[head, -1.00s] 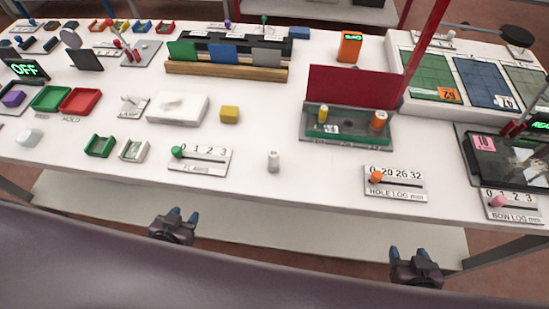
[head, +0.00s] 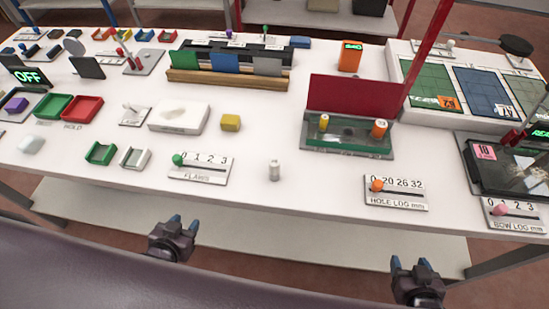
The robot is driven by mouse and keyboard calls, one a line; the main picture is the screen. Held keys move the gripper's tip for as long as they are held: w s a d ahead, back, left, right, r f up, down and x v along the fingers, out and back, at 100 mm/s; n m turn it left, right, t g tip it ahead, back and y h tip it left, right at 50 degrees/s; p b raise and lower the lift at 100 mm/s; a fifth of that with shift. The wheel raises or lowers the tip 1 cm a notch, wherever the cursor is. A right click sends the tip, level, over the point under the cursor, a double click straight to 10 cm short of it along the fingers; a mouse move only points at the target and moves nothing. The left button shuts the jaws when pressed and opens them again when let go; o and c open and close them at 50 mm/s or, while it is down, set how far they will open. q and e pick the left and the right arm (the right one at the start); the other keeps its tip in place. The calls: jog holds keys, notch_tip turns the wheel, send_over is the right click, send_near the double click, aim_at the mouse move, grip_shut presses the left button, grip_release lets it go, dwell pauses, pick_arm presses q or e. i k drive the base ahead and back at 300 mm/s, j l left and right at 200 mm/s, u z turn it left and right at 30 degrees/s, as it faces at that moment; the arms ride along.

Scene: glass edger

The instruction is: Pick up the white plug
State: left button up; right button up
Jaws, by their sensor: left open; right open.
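The white plug (head: 274,171) is a small pale cylinder standing upright on the white table, near its front edge and right of the FLAWS slider. My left gripper (head: 179,224) is open and empty in front of the table edge, below and left of the plug. My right gripper (head: 413,265) is open and empty in front of the table edge, well to the right of the plug. Neither gripper touches anything.
The FLAWS slider (head: 203,171) lies left of the plug and the HOLE LOG slider (head: 398,195) to its right. Behind are a yellow block (head: 231,122) and a green fixture with a red back panel (head: 350,102). The table around the plug is clear.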

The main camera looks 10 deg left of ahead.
aim_at(273, 164)
jog(key=k+j, duration=0.15)
jog(key=j, duration=0.25)
jog(key=k+j, duration=0.15)
jog(key=j, duration=0.25)
jog(key=k+j, duration=0.15)
jog(key=j, duration=0.2)
